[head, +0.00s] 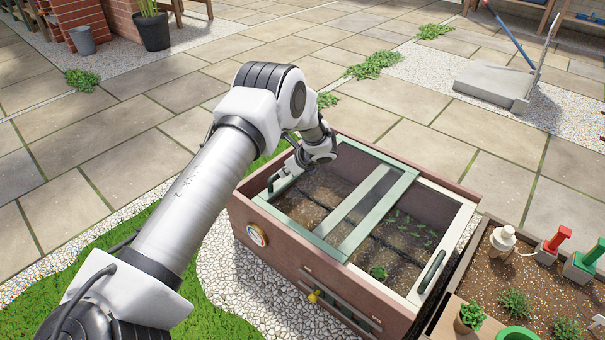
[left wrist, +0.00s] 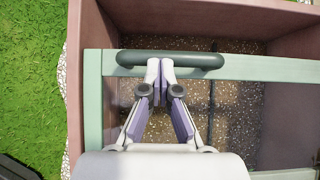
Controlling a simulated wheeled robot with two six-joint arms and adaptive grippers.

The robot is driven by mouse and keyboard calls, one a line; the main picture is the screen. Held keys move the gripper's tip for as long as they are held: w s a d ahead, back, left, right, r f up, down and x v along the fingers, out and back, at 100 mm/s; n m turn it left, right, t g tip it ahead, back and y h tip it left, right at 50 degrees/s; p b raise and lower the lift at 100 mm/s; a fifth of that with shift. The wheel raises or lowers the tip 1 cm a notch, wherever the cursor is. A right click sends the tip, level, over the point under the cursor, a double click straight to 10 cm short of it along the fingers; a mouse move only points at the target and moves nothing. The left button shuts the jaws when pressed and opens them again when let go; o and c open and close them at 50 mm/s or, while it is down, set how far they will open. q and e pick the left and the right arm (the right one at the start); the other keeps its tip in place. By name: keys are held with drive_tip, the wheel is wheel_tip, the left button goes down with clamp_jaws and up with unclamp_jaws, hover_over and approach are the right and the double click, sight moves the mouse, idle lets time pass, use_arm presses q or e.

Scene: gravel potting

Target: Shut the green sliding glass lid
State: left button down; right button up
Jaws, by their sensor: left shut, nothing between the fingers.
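The cold-frame box (head: 350,300) has reddish-brown walls with dark soil inside. The green-framed sliding glass lid (head: 385,155) lies over its left and middle part. In the left wrist view, the lid's pale green edge bar (left wrist: 270,68) carries a dark green handle (left wrist: 205,60). A strip of soil shows uncovered between that bar and the box wall. My left gripper (head: 297,163) is low over the lid's left end. In the left wrist view its fingertips (left wrist: 160,68) are together and empty, at the handle's near side. I cannot tell whether they touch it. My right gripper is not in view.
A cream frame (head: 460,222) with another dark green handle (head: 434,270) is at the box's right end. A planter with a pot (head: 468,318) and red and green tools adjoins on the right. A round gauge (head: 257,236) sits on the box. Paving behind is mostly clear.

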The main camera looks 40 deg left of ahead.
use_arm(q)
drive_tip(key=a, duration=1.1)
drive_tip(key=shift+w+a+p, duration=0.15)
drive_tip(key=shift+w+p, duration=0.25)
drive_tip(key=shift+p, duration=0.05)
drive_tip(key=d+f+p+v, duration=0.1)
drive_tip(key=d+p+v, duration=0.1)
drive_tip(key=p+v, duration=0.5)
drive_tip(key=v, duration=0.5)
drive_tip(key=shift+d, duration=0.4)
drive_tip(key=shift+s+r, duration=0.1)
